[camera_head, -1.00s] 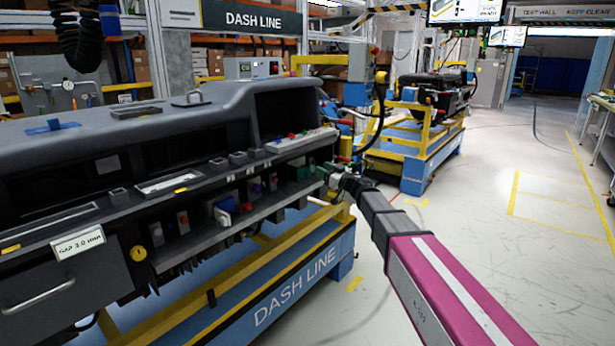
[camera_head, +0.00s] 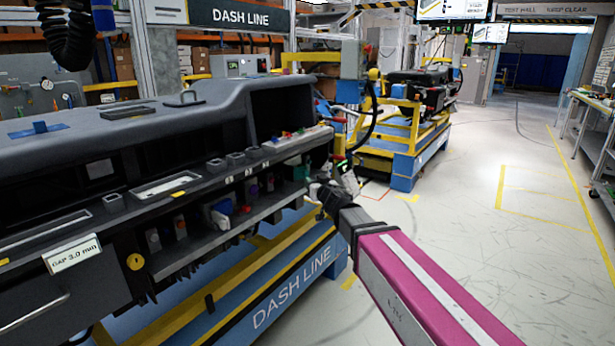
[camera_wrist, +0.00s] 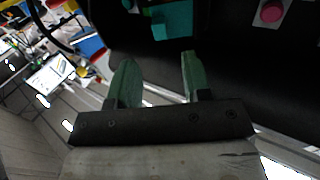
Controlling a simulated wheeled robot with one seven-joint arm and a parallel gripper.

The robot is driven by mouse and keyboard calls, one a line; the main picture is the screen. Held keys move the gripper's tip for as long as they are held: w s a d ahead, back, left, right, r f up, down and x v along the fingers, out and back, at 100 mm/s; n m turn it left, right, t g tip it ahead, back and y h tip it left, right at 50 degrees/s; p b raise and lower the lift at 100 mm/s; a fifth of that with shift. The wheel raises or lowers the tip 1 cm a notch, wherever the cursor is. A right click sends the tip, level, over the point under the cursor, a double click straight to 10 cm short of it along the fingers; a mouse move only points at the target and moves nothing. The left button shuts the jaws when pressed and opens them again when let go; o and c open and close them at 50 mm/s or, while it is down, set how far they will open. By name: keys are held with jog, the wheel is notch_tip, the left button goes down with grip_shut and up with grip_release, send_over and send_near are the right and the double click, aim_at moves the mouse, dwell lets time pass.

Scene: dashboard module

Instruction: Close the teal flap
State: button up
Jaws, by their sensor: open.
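A teal flap (camera_wrist: 172,20) shows at the top middle of the wrist view, on the dark face of the dashboard module. Its upper part is cut off by the picture edge. In the camera_head view a small teal patch (camera_head: 301,172) shows at the right end of the module's lower shelf. My gripper (camera_wrist: 157,62) is open, with its two green fingers apart and nothing between them. The fingertips point toward the teal flap, and a dark gap shows between them in the picture. In the camera_head view my gripper is small and dark beside the shelf's right end, and its fingers are hard to make out.
The dashboard module (camera_head: 215,115) rests on a blue and yellow stand (camera_head: 285,290). A pink button (camera_wrist: 271,11) is to the right of the flap. Several small colored parts line the shelf left of it. Open floor (camera_head: 440,260) lies to the right.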

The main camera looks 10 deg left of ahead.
aim_at(307, 174)
jog(key=x, duration=0.7)
grip_shut()
